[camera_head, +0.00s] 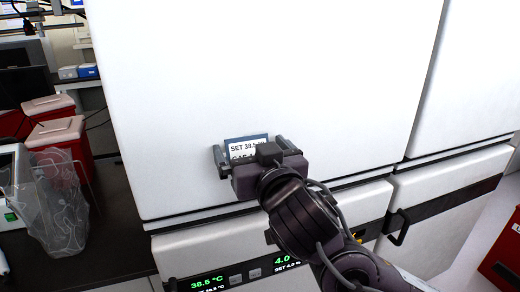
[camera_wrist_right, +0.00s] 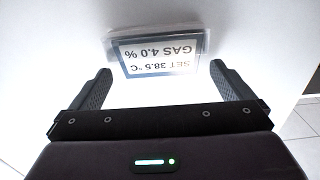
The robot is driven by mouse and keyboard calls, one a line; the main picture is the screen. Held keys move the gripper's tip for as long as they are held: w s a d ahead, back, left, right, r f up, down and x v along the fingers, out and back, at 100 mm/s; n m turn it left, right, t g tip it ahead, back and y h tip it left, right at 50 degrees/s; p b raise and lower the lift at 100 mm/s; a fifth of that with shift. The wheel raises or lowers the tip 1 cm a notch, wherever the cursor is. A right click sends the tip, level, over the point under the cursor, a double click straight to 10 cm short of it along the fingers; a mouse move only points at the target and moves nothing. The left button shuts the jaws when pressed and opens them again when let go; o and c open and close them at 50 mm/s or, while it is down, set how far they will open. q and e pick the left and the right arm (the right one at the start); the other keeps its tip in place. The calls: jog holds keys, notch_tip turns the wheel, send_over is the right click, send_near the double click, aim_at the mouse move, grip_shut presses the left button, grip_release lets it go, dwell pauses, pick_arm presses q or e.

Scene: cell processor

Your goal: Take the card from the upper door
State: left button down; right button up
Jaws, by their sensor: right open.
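The card (camera_head: 240,148) is a small white label with a blue-grey border and the text "SET 38.5 °C, GAS 4.0 %". It sits on the white upper door (camera_head: 270,70), near the door's lower part. In the right wrist view the card (camera_wrist_right: 160,55) appears upside down, in a clear holder (camera_wrist_right: 160,36). My right gripper (camera_head: 249,150) is open in front of the door, with one finger to each side of the card. In the right wrist view the gripper's fingertips (camera_wrist_right: 160,72) flank the card's near corners. My left gripper is out of view.
A display panel (camera_head: 235,278) with green digits is below the door. A lower cabinet with a black handle (camera_head: 398,228) is at right. Red bins (camera_head: 62,135) and a clear plastic bag (camera_head: 55,205) stand on the dark counter at left.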

jog(key=shift+w+a, duration=0.15)
jog(key=shift+w, duration=0.15)
jog(key=c, duration=1.6)
jog(key=shift+o, duration=0.2)
jog(key=shift+r, duration=0.15)
